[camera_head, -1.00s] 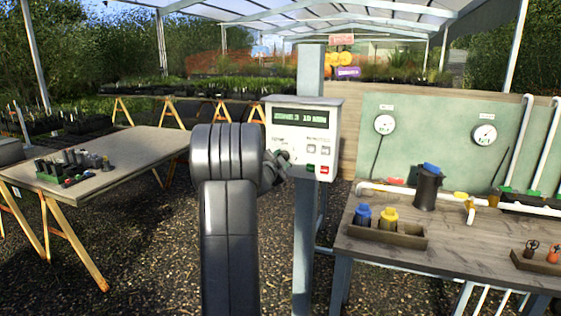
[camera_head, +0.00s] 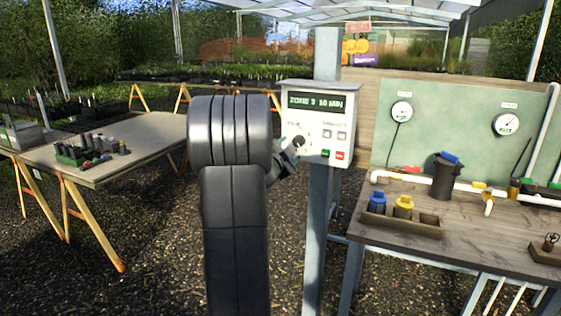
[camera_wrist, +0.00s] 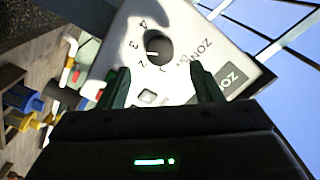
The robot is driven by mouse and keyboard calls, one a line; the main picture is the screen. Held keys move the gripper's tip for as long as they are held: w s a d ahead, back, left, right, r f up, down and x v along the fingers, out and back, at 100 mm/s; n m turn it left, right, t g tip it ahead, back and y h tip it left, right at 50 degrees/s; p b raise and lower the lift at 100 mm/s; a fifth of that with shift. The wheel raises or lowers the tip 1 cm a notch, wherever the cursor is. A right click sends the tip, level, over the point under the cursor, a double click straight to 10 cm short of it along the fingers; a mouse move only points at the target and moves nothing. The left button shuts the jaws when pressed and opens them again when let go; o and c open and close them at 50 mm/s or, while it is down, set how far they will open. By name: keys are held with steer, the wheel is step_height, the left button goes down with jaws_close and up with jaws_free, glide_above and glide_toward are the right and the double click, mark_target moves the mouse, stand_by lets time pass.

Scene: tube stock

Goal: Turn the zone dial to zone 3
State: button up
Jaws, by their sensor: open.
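The grey controller box (camera_head: 318,120) stands on a post, and its screen (camera_head: 317,103) reads "ZONE 3 10 MIN". In the wrist view the black zone dial (camera_wrist: 159,46) sits on the white panel among the numbers 1 to 4. Its white mark points left, close to the 3. My gripper (camera_wrist: 158,80) is open, with its two dark green fingers apart just below the dial in that view and nothing between them. In the head view my gripper (camera_head: 286,158) is at the box's lower left, partly hidden by my arm. The dial (camera_head: 299,142) shows small there.
A green and a red button sit low on the panel. A workbench (camera_head: 480,235) with a tray, blue and yellow caps and a dark jug stands at right. A table (camera_head: 150,140) with small bottles stands at left. Gravel lies between them.

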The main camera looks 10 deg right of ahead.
mark_target(297, 143)
steer(key=v, duration=0.7)
steer(key=shift+b, duration=0.3)
steer(key=p+x, duration=0.2)
steer(key=x, duration=1.1)
steer(key=shift+w+d, duration=0.25)
steer(key=shift+w, duration=0.05)
